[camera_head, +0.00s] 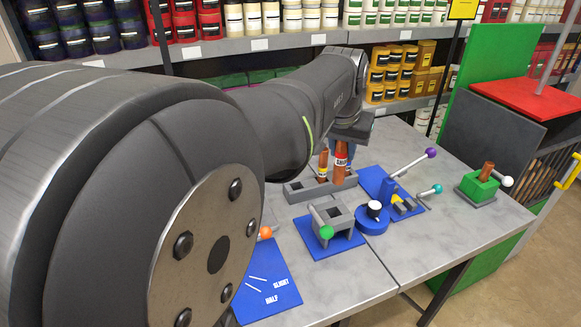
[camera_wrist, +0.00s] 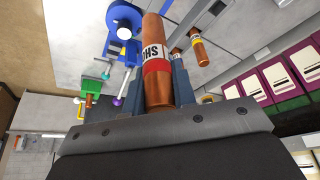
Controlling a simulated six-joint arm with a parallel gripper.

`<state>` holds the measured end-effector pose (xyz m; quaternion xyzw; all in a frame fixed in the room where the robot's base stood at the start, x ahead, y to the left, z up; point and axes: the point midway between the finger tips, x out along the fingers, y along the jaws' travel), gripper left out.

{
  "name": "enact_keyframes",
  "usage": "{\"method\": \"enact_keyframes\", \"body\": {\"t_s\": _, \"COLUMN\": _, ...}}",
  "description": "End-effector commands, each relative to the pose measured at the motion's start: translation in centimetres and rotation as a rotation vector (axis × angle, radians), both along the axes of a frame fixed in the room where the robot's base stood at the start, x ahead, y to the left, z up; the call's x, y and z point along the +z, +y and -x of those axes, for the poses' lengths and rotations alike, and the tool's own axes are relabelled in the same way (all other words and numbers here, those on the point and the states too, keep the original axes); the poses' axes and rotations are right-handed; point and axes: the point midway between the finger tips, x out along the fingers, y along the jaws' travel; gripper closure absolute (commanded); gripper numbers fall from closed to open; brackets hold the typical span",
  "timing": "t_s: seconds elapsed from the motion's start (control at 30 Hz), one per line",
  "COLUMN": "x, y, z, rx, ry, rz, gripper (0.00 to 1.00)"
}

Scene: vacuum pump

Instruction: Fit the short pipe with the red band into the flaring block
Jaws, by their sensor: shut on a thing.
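The short copper pipe (camera_head: 341,165) has a red band and a white label; it also shows in the wrist view (camera_wrist: 157,68). My gripper (camera_head: 343,148) is shut around the pipe at its band, with a finger on each side in the wrist view (camera_wrist: 160,80). The pipe is near upright over the grey rack (camera_head: 302,191); I cannot tell whether its lower end is clear of the rack. A grey block with an open top (camera_head: 332,215), on a blue plate with a green knob, stands in front of the rack. It looks like the flaring block, but no label confirms this.
A yellow-banded pipe (camera_head: 323,168) stands in the rack. A blue round device (camera_head: 372,222) and a blue fixture with purple-tipped and teal-tipped levers (camera_head: 388,190) stand to the right. A green vise (camera_head: 478,188) holds a copper piece. Bare table lies at the front right.

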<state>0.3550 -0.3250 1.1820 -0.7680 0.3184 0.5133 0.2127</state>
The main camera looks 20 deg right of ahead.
Motion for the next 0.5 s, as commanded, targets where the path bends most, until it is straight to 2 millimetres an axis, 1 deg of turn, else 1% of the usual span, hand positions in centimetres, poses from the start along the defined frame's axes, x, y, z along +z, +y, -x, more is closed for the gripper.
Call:
{"method": "enact_keyframes", "body": {"t_s": 0.03, "x": -1.6, "y": 0.0, "z": 0.0, "rx": 0.000, "ry": 0.004, "rz": -0.004, "gripper": 1.00}}
{"method": "enact_keyframes", "body": {"t_s": 0.1, "x": -3.5, "y": 0.0, "z": 0.0, "rx": 0.000, "ry": 0.004, "rz": -0.004, "gripper": 1.00}}
{"method": "enact_keyframes", "body": {"t_s": 0.23, "x": -6.7, "y": 0.0, "z": 0.0, "rx": 0.000, "ry": 0.004, "rz": -0.004, "gripper": 1.00}}
{"method": "enact_keyframes", "body": {"t_s": 0.3, "x": -7.9, "y": 0.0, "z": 0.0, "rx": 0.000, "ry": 0.002, "rz": -0.002, "gripper": 1.00}}
{"method": "enact_keyframes", "body": {"t_s": 0.37, "x": -8.7, "y": 0.0, "z": 0.0, "rx": 0.000, "ry": 0.003, "rz": -0.001, "gripper": 1.00}}
{"method": "enact_keyframes", "body": {"t_s": 0.5, "x": -9.7, "y": 0.0, "z": 0.0, "rx": -0.001, "ry": 0.001, "rz": 0.000, "gripper": 1.00}}
